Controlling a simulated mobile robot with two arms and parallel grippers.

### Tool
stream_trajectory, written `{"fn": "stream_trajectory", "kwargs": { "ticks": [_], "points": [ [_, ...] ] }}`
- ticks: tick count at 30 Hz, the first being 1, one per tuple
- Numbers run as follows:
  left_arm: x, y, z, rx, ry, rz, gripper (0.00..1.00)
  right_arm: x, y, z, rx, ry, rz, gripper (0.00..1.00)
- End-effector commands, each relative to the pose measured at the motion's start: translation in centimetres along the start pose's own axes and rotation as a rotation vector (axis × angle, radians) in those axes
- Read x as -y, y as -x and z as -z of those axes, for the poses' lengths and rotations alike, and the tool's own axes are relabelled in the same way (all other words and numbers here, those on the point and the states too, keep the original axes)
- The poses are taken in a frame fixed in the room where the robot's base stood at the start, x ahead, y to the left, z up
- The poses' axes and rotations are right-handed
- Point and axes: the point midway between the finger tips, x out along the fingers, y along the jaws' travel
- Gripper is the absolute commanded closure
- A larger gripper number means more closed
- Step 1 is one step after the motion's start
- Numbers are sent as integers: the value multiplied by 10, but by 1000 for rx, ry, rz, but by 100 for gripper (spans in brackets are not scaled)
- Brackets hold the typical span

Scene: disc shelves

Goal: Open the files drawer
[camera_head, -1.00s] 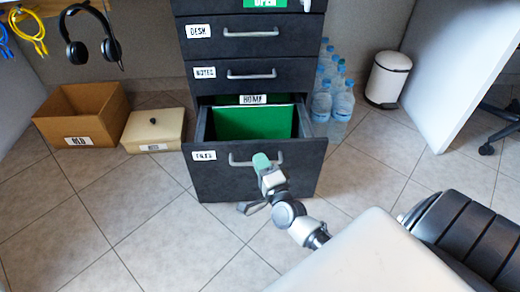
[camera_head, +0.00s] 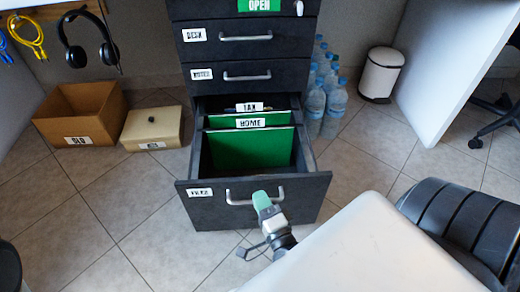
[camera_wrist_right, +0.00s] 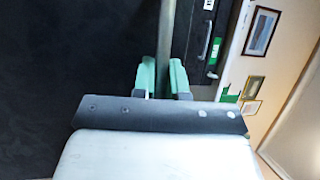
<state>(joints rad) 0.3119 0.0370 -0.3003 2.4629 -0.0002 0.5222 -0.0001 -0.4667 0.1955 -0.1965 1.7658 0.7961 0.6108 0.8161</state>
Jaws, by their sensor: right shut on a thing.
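The files drawer (camera_head: 215,214) is the bottom drawer of the dark cabinet and stands pulled out. Its label is at the front's upper left. Green folders (camera_head: 250,150) tabbed TAX and HOME show inside it. My right gripper (camera_head: 262,197) is at the drawer's metal handle (camera_head: 236,199), shut on it near its right part. In the right wrist view the green fingertips (camera_wrist_right: 163,78) lie on both sides of the handle bar (camera_wrist_right: 166,35), against the dark drawer front. My left gripper is not in view.
Closed drawers (camera_head: 240,75) labelled DESK and NOTES are above. A cardboard box (camera_head: 82,115) and a beige box (camera_head: 152,128) stand at the left. Water bottles (camera_head: 334,105) and a white bin (camera_head: 384,75) stand at the right. The tiled floor before the drawer's left side is clear.

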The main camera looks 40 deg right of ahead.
Motion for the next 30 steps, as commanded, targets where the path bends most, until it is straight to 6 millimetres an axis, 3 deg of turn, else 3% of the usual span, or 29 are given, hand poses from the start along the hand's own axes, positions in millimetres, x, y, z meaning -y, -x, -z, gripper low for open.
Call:
{"fn": "stream_trajectory", "kwargs": {
  "ticks": [11,12,17,30],
  "points": [
    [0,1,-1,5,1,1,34,0,2,0,0,0,-2,100],
    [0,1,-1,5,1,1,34,0,2,0,0,0,-2,86],
    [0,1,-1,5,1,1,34,0,2,0,0,0,-1,64],
    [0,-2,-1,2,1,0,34,2,1,0,0,0,0,64]
  ]
}}
